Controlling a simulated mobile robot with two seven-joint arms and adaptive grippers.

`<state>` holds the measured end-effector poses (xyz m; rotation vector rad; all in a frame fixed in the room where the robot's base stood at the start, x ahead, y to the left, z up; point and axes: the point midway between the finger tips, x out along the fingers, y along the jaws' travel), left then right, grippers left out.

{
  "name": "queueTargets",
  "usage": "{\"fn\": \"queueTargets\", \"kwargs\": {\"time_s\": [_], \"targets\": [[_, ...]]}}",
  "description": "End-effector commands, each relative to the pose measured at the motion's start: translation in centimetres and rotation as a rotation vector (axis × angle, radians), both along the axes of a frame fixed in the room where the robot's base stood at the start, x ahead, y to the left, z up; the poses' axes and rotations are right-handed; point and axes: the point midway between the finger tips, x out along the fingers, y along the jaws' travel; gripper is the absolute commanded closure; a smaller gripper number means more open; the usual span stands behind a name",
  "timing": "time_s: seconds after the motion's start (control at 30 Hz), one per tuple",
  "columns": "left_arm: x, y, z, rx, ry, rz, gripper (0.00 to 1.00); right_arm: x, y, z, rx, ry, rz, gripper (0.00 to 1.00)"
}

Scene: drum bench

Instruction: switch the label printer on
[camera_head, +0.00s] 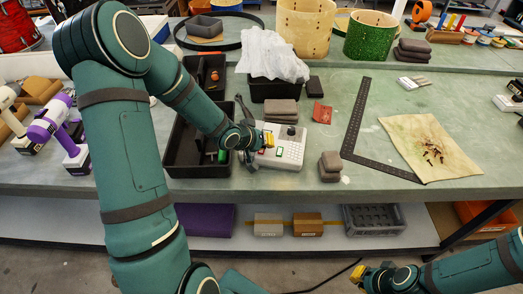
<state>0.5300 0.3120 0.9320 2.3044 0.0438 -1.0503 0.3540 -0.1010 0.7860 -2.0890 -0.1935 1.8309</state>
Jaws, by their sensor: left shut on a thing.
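The label printer (289,152) is a pale, boxy device with a keypad, a small green screen and a dark round part at its back right. It sits on the bench just right of the black tray. My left gripper (266,141) is at the printer's left side, its yellow fingertips against it. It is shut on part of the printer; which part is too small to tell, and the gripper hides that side. My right gripper (360,274) is low at the front, off the bench and far from the printer. Its opening is too small to judge.
A black tray (185,168) lies left of the printer, partly behind my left arm. Behind stands a black bin with a plastic bag (272,54). Brown blocks (329,167) and a black metal square (355,120) lie to the right. A stained cloth (430,146) lies further right.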

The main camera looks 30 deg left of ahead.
Motion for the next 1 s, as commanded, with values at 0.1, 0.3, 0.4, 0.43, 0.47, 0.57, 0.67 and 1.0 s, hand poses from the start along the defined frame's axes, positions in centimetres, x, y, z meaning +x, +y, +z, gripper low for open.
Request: {"fn": "queueTargets", "kwargs": {"time_s": [0.1, 0.3, 0.4, 0.43, 0.47, 0.57, 0.67, 1.0], "targets": [[0.0, 0.0, -0.2, 0.0, 0.0, 0.0, 1.0, 0.0, 0.0, -0.1, 0.0, 0.0, 0.0, 1.0], [0.0, 0.0, -0.4, 0.0, 0.0, 0.0, 1.0, 0.0, 0.0, -0.2, 0.0, 0.0, 0.0, 1.0], [0.0, 0.0, -0.5, 0.0, 0.0, 0.0, 1.0, 0.0, 0.0, -0.3, 0.0, 0.0, 0.0, 1.0], [0.0, 0.0, -0.5, 0.0, 0.0, 0.0, 1.0, 0.0, 0.0, -0.3, 0.0, 0.0, 0.0, 1.0], [0.0, 0.0, -0.6, 0.0, 0.0, 0.0, 1.0, 0.0, 0.0, -0.3, 0.0, 0.0, 0.0, 1.0], [0.0, 0.0, -0.7, 0.0, 0.0, 0.0, 1.0, 0.0, 0.0, -0.4, 0.0, 0.0, 0.0, 1.0], [0.0, 0.0, -0.7, 0.0, 0.0, 0.0, 1.0, 0.0, 0.0, -0.4, 0.0, 0.0, 0.0, 1.0], [0.0, 0.0, 0.5, -0.001, 0.0, 0.001, 1.0, 0.0, 0.0, 0.8, 0.0, 0.0, 0.0, 1.0]]}}
